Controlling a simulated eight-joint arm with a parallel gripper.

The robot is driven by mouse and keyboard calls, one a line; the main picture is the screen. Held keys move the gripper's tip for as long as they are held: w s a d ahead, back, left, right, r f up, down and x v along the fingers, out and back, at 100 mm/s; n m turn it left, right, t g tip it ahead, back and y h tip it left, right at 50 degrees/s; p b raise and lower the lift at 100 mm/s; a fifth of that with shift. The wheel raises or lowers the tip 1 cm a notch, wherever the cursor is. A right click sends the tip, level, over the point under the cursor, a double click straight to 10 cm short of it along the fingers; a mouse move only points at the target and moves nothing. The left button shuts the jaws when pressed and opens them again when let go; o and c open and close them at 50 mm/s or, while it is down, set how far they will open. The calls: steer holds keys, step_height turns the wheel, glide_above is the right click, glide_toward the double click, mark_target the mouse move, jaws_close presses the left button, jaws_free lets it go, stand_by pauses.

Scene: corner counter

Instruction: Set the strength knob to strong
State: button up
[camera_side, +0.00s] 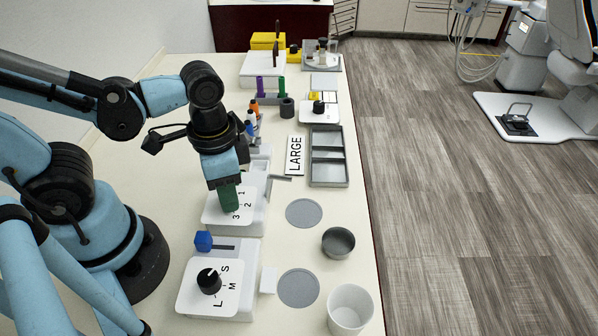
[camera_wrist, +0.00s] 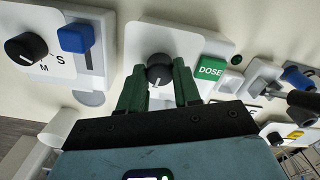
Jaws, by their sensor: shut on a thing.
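A black knob (camera_wrist: 160,66) sits on a white plate on a white box. In the side view this plate (camera_side: 214,218) is marked 1, 2 and 3, and my gripper hides the knob there. My gripper (camera_side: 229,207) points down over the plate with its green fingers. In the wrist view my gripper (camera_wrist: 158,82) is shut on the knob, one finger on each side. A white pointer line shows on the knob's lower part. No word for strength is readable on the plate.
Nearer, a black knob (camera_side: 209,281) marked S, M, L stands beside a blue slider (camera_side: 204,241). A green DOSE button (camera_wrist: 210,70) is right of my fingers in the wrist view.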

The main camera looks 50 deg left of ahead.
steer(key=m, duration=0.5)
steer(key=shift+m, duration=2.6)
steer(key=o, duration=1.1)
steer(key=shift+c, duration=0.2)
step_height(320, 180, up, 12)
